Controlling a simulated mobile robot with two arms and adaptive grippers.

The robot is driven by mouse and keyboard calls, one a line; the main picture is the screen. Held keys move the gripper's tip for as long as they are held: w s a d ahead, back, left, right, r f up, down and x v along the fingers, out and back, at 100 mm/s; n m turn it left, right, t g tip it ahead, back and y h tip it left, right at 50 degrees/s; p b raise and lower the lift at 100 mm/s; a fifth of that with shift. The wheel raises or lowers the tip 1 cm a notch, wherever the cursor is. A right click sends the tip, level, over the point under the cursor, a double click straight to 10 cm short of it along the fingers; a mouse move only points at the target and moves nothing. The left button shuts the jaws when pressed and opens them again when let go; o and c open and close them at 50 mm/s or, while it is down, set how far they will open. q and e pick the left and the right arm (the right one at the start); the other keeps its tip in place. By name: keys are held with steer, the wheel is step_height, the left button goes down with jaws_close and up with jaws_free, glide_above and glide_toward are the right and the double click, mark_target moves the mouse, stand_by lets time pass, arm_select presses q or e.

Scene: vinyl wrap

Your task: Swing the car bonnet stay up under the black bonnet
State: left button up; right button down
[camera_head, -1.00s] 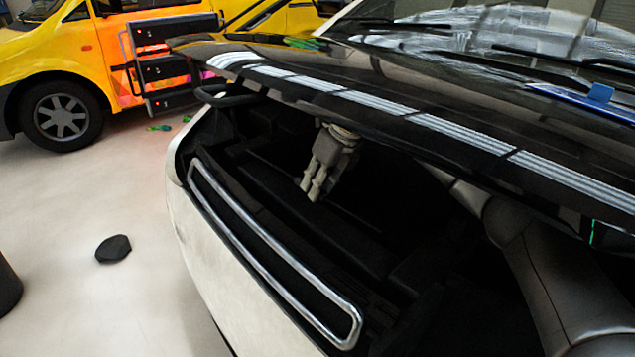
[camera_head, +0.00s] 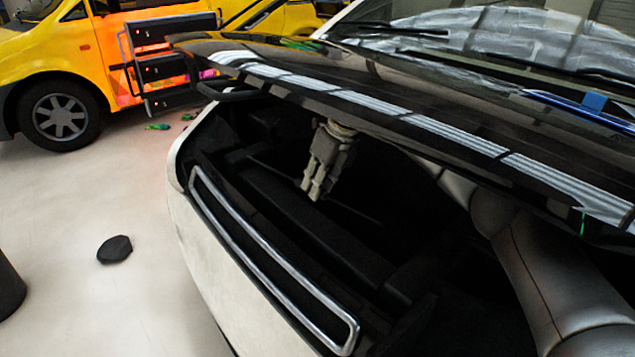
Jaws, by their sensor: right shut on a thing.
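The black bonnet (camera_head: 420,95) of the white car is raised over the open engine bay. The stay (camera_head: 355,212) is a thin dark rod low in the bay, lying at a slant and hard to make out against the dark. My right gripper (camera_head: 313,190) points down into the bay under the bonnet's front edge. It is shut on the stay, whose rod shows on both sides of the fingers. The stay's ends are lost in shadow. My left gripper is not in view.
My right arm (camera_head: 545,270) reaches in from the lower right beneath the bonnet. The car's white front with its chrome-framed grille (camera_head: 265,255) borders the bay. A yellow van (camera_head: 45,60) and a black drawer unit (camera_head: 165,68) stand behind left. A black disc (camera_head: 115,250) lies on otherwise open floor.

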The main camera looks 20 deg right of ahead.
steer(key=shift+r, duration=0.15)
steer(key=c, duration=1.3)
jaws_free()
steer(key=shift+d, duration=0.1)
steer(key=v, duration=0.7)
steer(key=shift+d+r, duration=0.15)
steer(key=shift+r, duration=0.25)
